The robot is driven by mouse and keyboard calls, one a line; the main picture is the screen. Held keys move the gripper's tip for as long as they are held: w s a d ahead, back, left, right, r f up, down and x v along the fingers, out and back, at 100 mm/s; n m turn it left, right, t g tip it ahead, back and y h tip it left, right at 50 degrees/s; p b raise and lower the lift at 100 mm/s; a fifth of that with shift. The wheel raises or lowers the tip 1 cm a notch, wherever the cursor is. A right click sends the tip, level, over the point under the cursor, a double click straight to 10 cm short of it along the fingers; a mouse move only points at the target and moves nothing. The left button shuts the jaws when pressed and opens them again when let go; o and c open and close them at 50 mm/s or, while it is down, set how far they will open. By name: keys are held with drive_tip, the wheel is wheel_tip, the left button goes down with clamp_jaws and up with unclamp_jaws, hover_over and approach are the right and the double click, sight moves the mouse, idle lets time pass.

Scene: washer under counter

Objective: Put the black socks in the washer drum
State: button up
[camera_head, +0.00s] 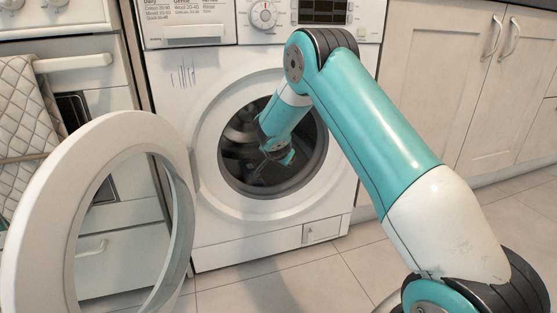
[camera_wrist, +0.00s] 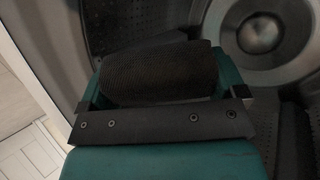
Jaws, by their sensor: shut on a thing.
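My gripper (camera_head: 277,158) reaches into the round opening of the white washer (camera_head: 210,225) in the head view. In the wrist view my gripper (camera_wrist: 160,80) is shut on the black socks (camera_wrist: 158,70), a dark ribbed roll lying between its teal fingers. The grey metal drum (camera_wrist: 225,60) with its round hub lies beyond the socks. The drum (camera_head: 238,150) also shows in the head view, partly hidden by my arm. The socks are too dark to make out in the head view.
The washer door (camera_head: 55,185) stands swung open at the left. My arm passes over the right side of the opening. An oven with a towel (camera_head: 20,110) is at the far left, white cabinets (camera_head: 430,80) at the right. The tiled floor (camera_head: 270,285) in front is clear.

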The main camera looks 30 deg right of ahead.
drive_tip(key=w+d+f+b, duration=0.1)
drive_tip(key=w+d, duration=0.3)
drive_tip(key=w, duration=0.4)
drive_tip(key=shift+d+f, duration=0.3)
drive_tip(key=shift+d, duration=0.05)
drive_tip(key=o, duration=0.7)
